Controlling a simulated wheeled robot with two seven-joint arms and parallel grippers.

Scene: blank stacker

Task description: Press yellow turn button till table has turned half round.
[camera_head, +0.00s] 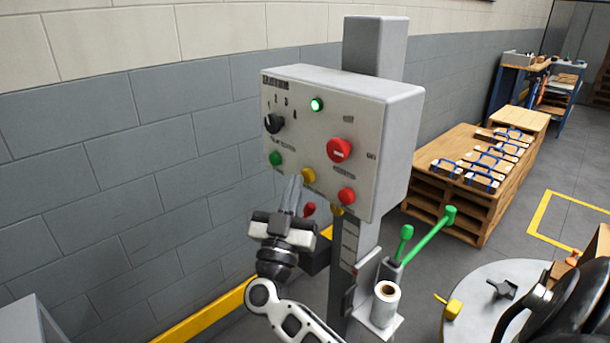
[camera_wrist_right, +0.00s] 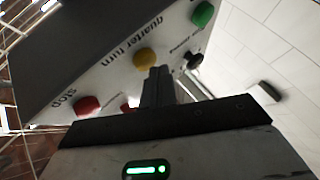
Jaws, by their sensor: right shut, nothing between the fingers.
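The yellow turn button (camera_head: 308,175) is on the front of a grey control box (camera_head: 390,120), low in the middle of its panel. In the right wrist view the yellow button (camera_wrist_right: 145,58) sits beside the words "quarter turn". My right gripper (camera_head: 296,182) is shut and empty, its fingertips just at the lower left of the yellow button. In the wrist view the fingertips (camera_wrist_right: 158,72) overlap the button's edge; I cannot tell whether they touch it. The round table (camera_head: 500,275) is partly in view at the lower right. My left gripper is not in view.
A green button (camera_head: 275,158), a black knob (camera_head: 273,123), a red stop button (camera_head: 339,150) and a lower red button (camera_head: 347,196) surround the yellow one. A green lamp (camera_head: 316,104) is lit. Green levers (camera_head: 430,235) and a paper roll (camera_head: 386,292) stand below right.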

